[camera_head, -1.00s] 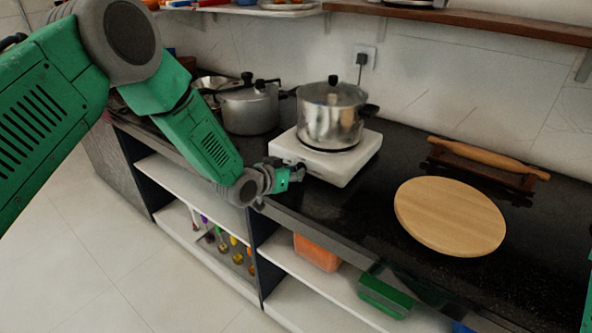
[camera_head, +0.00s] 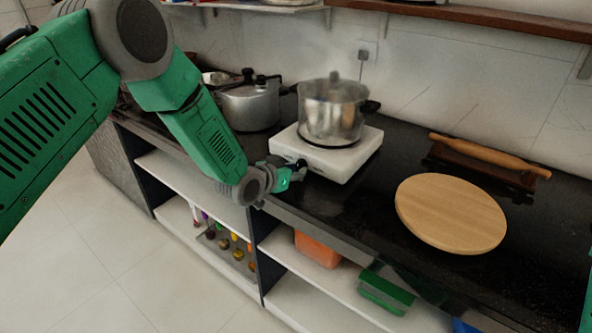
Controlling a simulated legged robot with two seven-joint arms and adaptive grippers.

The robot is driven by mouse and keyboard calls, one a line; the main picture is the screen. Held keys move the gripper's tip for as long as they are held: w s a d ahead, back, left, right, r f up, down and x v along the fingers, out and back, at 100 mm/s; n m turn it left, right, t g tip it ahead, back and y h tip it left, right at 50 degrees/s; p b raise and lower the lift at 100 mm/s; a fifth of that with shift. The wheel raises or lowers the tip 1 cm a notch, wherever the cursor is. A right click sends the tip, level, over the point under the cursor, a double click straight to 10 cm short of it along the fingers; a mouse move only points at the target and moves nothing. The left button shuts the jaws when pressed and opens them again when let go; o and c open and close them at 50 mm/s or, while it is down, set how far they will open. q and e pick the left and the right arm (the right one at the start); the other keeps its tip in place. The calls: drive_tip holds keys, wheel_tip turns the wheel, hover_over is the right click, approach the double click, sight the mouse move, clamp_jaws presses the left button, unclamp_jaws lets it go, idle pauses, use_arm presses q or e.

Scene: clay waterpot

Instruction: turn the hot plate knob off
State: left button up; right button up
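The white hot plate (camera_head: 345,166) stands on the black counter with a steel pot (camera_head: 332,110) on top. Its knob is not clearly visible; the front face near its left corner is partly covered by my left gripper (camera_head: 300,168). My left gripper is at the hot plate's front left edge, with its small dark fingertips close to or touching the front face. Whether the fingers are open or shut is too small to tell. My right gripper is not in view; only a green sliver of my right arm shows at the right edge.
A pressure cooker (camera_head: 250,104) stands left of the hot plate. A round wooden board (camera_head: 451,213) and a rolling pin (camera_head: 490,156) on a stand lie to the right. A plug (camera_head: 364,56) is in the wall socket. Open shelves below hold an orange box (camera_head: 317,248) and several utensils.

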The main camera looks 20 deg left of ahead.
use_arm(q)
drive_tip(key=shift+r, duration=0.1)
drive_tip(key=v, duration=1.1)
drive_tip(key=shift+s+a, duration=0.2)
drive_tip(key=shift+s, duration=0.2)
